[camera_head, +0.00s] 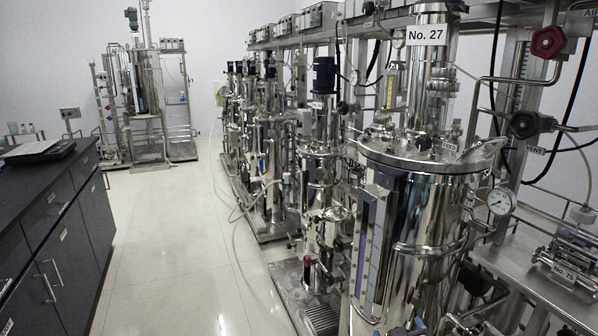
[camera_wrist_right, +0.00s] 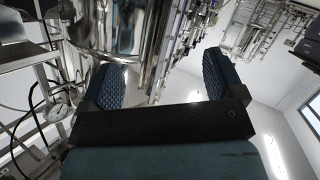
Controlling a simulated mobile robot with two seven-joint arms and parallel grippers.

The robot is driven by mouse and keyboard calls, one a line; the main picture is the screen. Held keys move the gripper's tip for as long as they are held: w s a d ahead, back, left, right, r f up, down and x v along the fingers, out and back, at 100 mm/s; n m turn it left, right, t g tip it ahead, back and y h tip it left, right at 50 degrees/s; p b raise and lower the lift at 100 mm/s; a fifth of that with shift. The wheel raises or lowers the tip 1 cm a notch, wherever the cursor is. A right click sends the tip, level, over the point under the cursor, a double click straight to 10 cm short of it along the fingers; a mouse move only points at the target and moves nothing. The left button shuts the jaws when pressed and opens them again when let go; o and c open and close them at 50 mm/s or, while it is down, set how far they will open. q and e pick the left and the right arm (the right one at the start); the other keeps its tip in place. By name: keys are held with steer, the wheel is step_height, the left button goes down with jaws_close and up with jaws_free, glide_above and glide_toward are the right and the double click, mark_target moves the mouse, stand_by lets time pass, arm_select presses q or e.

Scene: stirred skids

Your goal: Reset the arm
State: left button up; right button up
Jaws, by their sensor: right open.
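My right gripper (camera_wrist_right: 162,75) shows in the right wrist view with its two dark, ridged finger pads spread wide apart. Nothing is held between the pads. A shiny steel vessel and thin pipes show beyond the fingers; I cannot tell how far away they are. The head view shows neither gripper clearly, and my left gripper is in neither view.
A large steel tank (camera_head: 422,210) labelled No. 27 stands close at the right, with a red valve wheel (camera_head: 548,42) and a gauge (camera_head: 500,201) beside it. A dark-topped cabinet (camera_head: 45,190) lines the left. The pale floor (camera_head: 170,240) between is mostly clear.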

steer(key=s+a+f+g+y, duration=0.15)
steer(key=s+f, duration=0.25)
steer(key=s, duration=0.5)
steer(key=s+f+g+y, duration=0.15)
steer(key=s+f, duration=0.25)
steer(key=s, duration=0.5)
steer(key=s+a+f+y, duration=0.1)
steer(key=s+f+y, duration=0.25)
steer(key=s, duration=0.55)
arm_select(q)
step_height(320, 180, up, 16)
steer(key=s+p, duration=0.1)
steer(key=p, duration=2.3)
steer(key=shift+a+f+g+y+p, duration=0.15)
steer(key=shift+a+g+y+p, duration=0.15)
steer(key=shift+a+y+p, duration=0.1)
arm_select(e)
step_height(320, 180, up, 16)
steer(key=d+h, duration=0.1)
steer(key=d, duration=0.1)
steer(key=shift+s+m+h, duration=0.2)
steer(key=shift+m+h, duration=0.1)
steer(key=shift+h, duration=0.05)
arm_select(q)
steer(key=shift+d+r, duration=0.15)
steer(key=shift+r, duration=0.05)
arm_select(e)
steer(key=shift+r, duration=0.15)
